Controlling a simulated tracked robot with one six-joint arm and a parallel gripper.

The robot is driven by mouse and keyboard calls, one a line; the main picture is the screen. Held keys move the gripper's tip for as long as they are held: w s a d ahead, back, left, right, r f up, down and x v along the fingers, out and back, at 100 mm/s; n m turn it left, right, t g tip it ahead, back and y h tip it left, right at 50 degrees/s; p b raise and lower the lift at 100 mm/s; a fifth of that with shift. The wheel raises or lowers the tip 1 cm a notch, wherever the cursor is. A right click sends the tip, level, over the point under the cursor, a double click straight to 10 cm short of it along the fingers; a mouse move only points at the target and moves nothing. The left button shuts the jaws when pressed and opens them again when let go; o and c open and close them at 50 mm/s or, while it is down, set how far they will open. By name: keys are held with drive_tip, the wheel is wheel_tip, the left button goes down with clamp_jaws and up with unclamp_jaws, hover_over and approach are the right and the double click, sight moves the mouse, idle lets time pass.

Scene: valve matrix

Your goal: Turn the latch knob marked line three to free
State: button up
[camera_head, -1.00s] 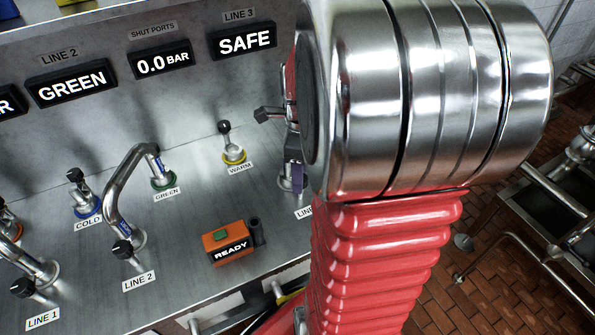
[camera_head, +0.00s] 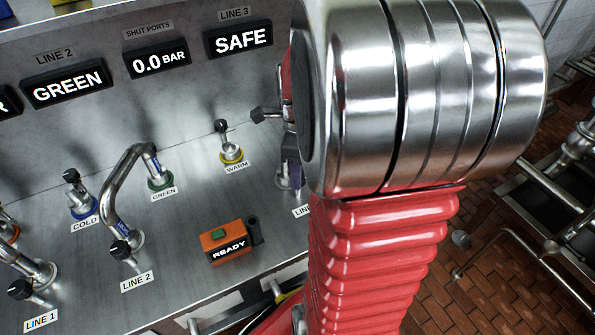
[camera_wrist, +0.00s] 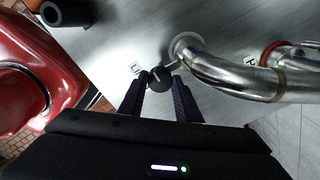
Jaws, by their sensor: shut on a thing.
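The line three latch knob (camera_wrist: 158,76) is a dark round knob in the wrist view, at the base of a bent steel pipe (camera_wrist: 225,78). My gripper (camera_wrist: 160,90) has its two dark ribbed fingers around the knob and is shut on it. In the head view my arm hides the knob and most of the line three pipe. Only part of my gripper (camera_head: 291,168) shows there, beside the partly hidden "LINE" label (camera_head: 301,211). The line three display (camera_head: 238,39) reads SAFE.
An orange box (camera_head: 228,242) marked READY stands on the steel bench, left of my arm. The warm port (camera_head: 231,154) has a yellow ring. The line two pipe (camera_head: 113,195) arches up farther left. A red-ringed port (camera_wrist: 276,54) lies right in the wrist view.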

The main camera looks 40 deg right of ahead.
drive_tip(key=shift+n, duration=0.4)
drive_tip(key=n, duration=0.8)
drive_tip(key=shift+w+d+n, duration=0.1)
drive_tip(key=shift+n, duration=0.2)
drive_tip(key=n, duration=0.4)
drive_tip(key=shift+n, duration=0.3)
drive_tip(key=n, duration=0.4)
drive_tip(key=shift+r, duration=0.1)
drive_tip(key=o, duration=1.1)
drive_tip(key=shift+c, duration=0.2)
wheel_tip(320, 180, up, 14)
drive_tip(key=shift+f, duration=0.2)
